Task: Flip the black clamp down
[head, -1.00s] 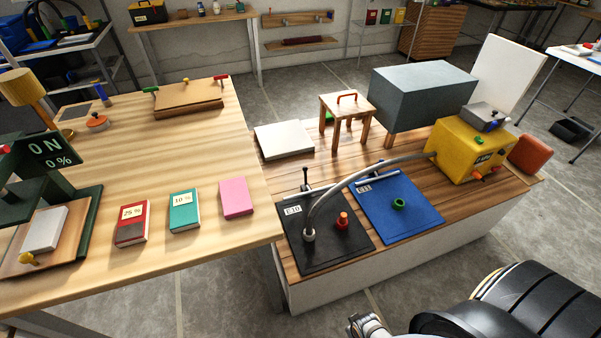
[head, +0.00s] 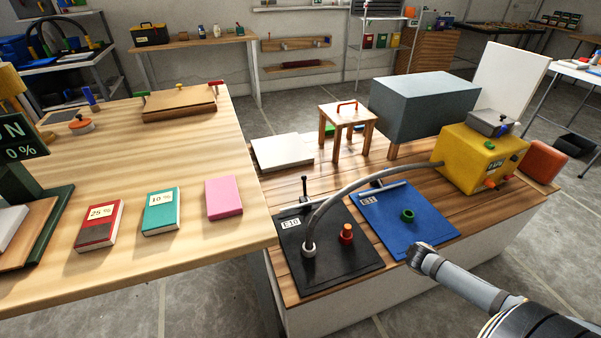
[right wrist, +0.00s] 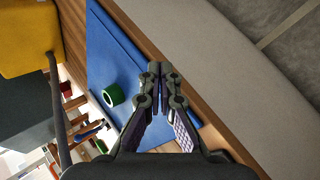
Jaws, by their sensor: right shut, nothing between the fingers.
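The black clamp (head: 304,188) stands upright at the back of the black board (head: 340,265) labelled E10, by a metal bar (head: 296,211). A similar dark clamp (head: 377,183) with a bar sits at the back of the blue board (head: 425,232) labelled E11. My left gripper is out of view.
A grey hose (head: 345,187) arches from the yellow box (head: 480,160) to a white fitting on the black board. An orange-red knob (head: 346,234) and a green ring (head: 407,215) stand on the boards. A wooden stool (head: 347,120) is behind. The wooden table (head: 150,240) is left.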

